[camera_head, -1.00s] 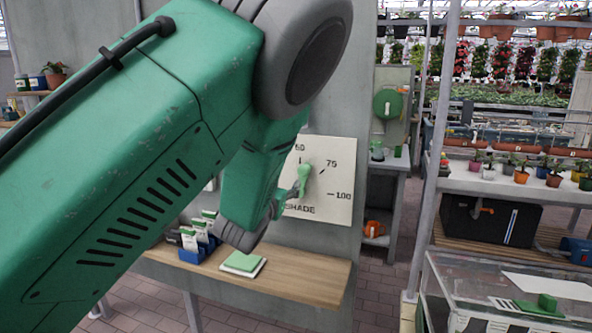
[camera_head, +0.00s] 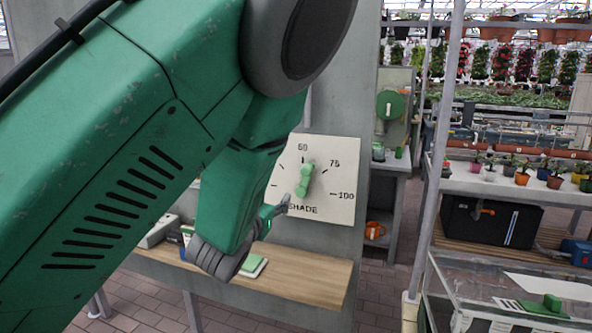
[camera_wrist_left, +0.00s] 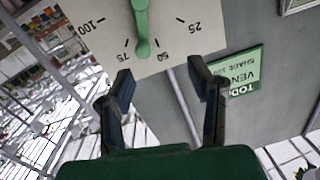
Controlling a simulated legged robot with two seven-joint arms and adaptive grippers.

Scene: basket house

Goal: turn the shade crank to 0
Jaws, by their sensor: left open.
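The green shade crank (camera_head: 305,178) sits on a pale dial plate (camera_head: 335,206) on the grey wall. Its knob end points between 50 and 75, nearer 50. In the left wrist view the plate (camera_wrist_left: 100,38) appears upside down, and the crank (camera_wrist_left: 142,30) ends just beyond the fingertips. The 0 mark is hidden in the head view and out of the wrist view. My left gripper (camera_wrist_left: 160,73) is open and empty, its fingers apart from the crank. In the head view the left gripper (camera_head: 276,210) is low and left of the crank, partly hidden by my arm.
A wooden shelf (camera_head: 310,285) runs below the dial, with a green-covered pad (camera_head: 253,266) on it. A green sign (camera_wrist_left: 240,72) is on the wall beside the plate. At right are a metal post (camera_head: 436,150) and a glass-sided case (camera_head: 500,300).

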